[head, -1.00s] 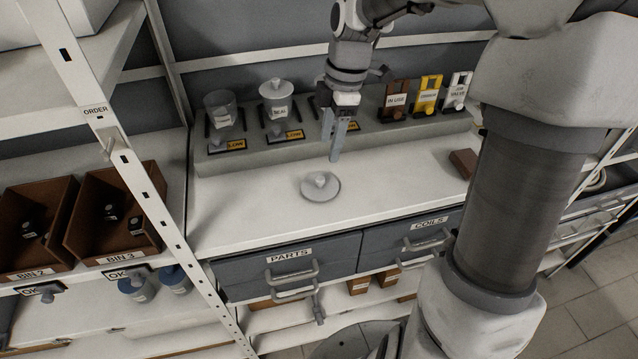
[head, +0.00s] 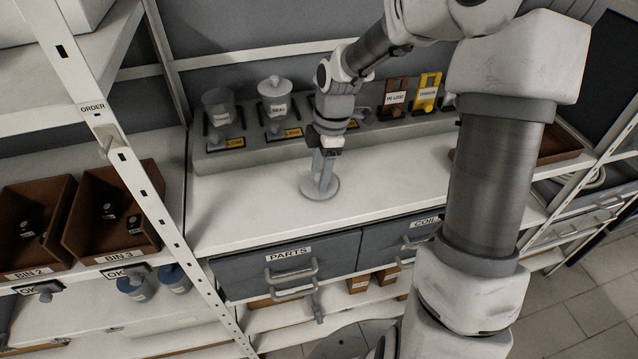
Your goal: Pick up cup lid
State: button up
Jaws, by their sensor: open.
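The cup lid (head: 321,192) is a grey disc lying flat on the white counter, above the drawer labelled PARTS. My gripper (head: 322,182) points down at the lid with its fingers apart, directly over its middle. The lid's knob is largely hidden by the fingers. I cannot tell whether the fingertips touch the lid.
At the back a grey raised ledge (head: 215,160) holds an uncovered cup (head: 219,106), a lidded cup (head: 273,98) and IN USE and yellow tags (head: 426,92). A white shelf post (head: 140,180) stands left. The counter left of the lid is clear.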

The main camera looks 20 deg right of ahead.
jog(key=shift+c, duration=0.3)
grip_shut()
jog(key=shift+r, duration=0.1)
